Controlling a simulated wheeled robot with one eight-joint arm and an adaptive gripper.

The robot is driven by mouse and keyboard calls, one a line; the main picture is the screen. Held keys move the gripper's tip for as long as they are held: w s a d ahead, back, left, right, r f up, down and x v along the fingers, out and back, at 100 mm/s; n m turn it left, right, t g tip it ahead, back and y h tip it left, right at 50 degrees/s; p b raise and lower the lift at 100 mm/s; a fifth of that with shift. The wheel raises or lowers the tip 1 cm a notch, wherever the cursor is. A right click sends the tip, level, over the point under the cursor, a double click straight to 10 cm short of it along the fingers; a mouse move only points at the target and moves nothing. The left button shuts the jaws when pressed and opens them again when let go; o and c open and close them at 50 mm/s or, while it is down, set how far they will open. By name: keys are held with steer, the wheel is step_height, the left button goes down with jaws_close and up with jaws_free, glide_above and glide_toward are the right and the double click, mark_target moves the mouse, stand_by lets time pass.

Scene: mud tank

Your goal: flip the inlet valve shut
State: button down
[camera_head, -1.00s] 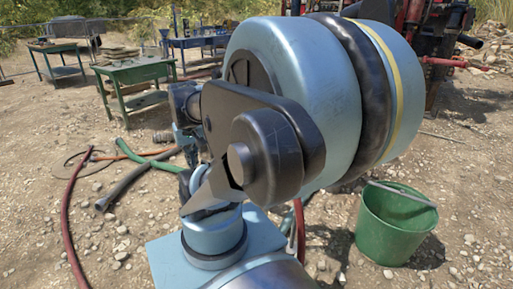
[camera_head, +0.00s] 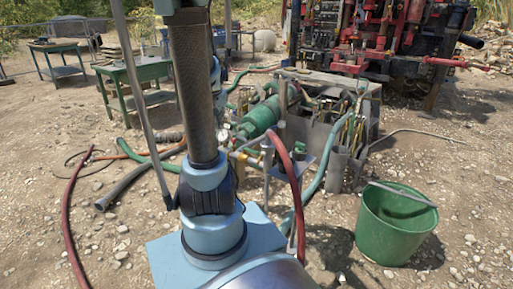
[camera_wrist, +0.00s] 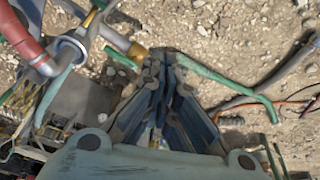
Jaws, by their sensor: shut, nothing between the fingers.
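My gripper (camera_wrist: 161,72) shows in the wrist view with its dark fingers together and nothing between them. It points over gravelly ground, beside pipework with a brass pipe (camera_wrist: 115,37) and a grey ring-like fitting (camera_wrist: 70,47). A small green bar (camera_wrist: 122,59) lies close to the brass pipe, left of the fingertips. I cannot tell for sure which part is the inlet valve. In the head view, brass and grey pipe fittings (camera_head: 245,157) stand beside the pump's green cylinder (camera_head: 261,117). My gripper is out of that view, and my arm hides part of the pipework.
A red hose (camera_head: 294,176) arches up at the fittings, and a green hose (camera_head: 322,176) runs beside it. A green bucket (camera_head: 396,232) stands at the right. More hoses (camera_head: 75,205) lie on the ground at the left. A green table (camera_head: 137,72) stands behind.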

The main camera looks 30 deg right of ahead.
steer(key=w+d+f+m, duration=0.2)
steer(key=w+d+f, duration=0.1)
steer(key=d, duration=0.4)
steer(key=w+d+f+m, duration=0.1)
steer(key=w+d+f, duration=0.15)
steer(key=d, duration=0.35)
steer(key=m+h, duration=0.1)
steer(key=m, duration=0.1)
glide_above(250, 150)
steer(key=d, duration=0.5)
step_height(250, 150, down, 7)
steer(key=shift+r+g, duration=0.15)
steer(key=shift+g, duration=0.25)
steer(key=shift+d, duration=0.1)
steer(key=x, duration=1)
steer(key=shift+s+a, duration=0.4)
steer(key=shift+a, duration=0.45)
steer(key=shift+s+a, duration=0.4)
steer(key=shift+a, duration=0.45)
steer(key=shift+a, duration=0.1)
